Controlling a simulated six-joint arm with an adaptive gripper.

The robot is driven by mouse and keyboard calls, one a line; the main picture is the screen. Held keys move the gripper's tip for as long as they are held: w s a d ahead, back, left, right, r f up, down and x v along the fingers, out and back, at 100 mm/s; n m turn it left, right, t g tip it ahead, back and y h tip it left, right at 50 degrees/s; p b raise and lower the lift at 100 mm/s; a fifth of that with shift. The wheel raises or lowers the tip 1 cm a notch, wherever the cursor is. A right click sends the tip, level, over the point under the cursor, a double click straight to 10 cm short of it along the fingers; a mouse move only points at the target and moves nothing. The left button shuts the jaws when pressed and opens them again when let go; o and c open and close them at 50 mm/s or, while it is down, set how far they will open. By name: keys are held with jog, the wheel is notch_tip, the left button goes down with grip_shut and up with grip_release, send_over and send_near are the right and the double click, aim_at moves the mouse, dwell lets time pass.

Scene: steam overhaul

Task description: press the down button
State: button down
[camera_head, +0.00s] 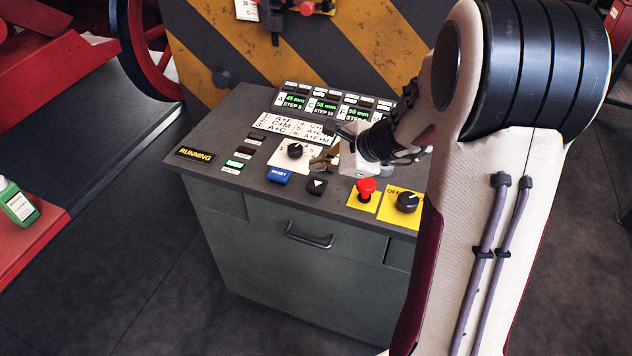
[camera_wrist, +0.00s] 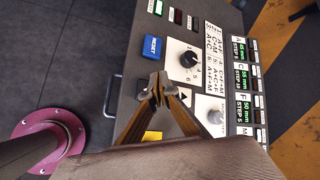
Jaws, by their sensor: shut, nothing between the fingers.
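The down button, a black square key with a white triangle (camera_head: 317,186), sits near the front edge of the control panel (camera_head: 222,125), right of the blue RESET button (camera_head: 279,175). My gripper (camera_head: 318,165) is shut and empty, its fingertips just behind the down button in the head view. I cannot tell whether they touch the panel. In the wrist view, the closed fingertips (camera_wrist: 154,92) hide the down button's area. Another dark key with a triangle (camera_wrist: 183,96) shows beside the fingers there.
A selector dial (camera_head: 295,151) is left of my gripper. A red emergency knob (camera_head: 366,188) and a black rotary switch (camera_head: 407,202) on yellow plates stand to the right. Green displays (camera_head: 326,105) line the back. A drawer handle (camera_head: 310,236) sticks out of the cabinet front.

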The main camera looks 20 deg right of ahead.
aim_at(319, 188)
jog(key=shift+r, duration=1.75)
jog(key=shift+s+a+f+n, duration=0.25)
jog(key=shift+s+n, duration=0.15)
jog(key=shift+n, duration=0.1)
jog(key=s+a+r+n+g+h, duration=0.1)
jog(key=s+a+n+g, duration=0.25)
jog(key=s+n, duration=0.45)
jog(key=s+a+r+n+g+h, duration=0.15)
jog(key=s+a+n, duration=0.3)
jog(key=s, duration=0.65)
jog(key=s+a+r+n+t+h, duration=0.1)
jog(key=s+r+n+t, duration=0.1)
jog(key=s+r+n, duration=0.4)
jog(key=shift+s+a+n+h, duration=0.4)
jog(key=shift+s+n, duration=0.65)
jog(key=shift+s, duration=0.5)
jog(key=shift+r, duration=0.1)
dwell(1.6)
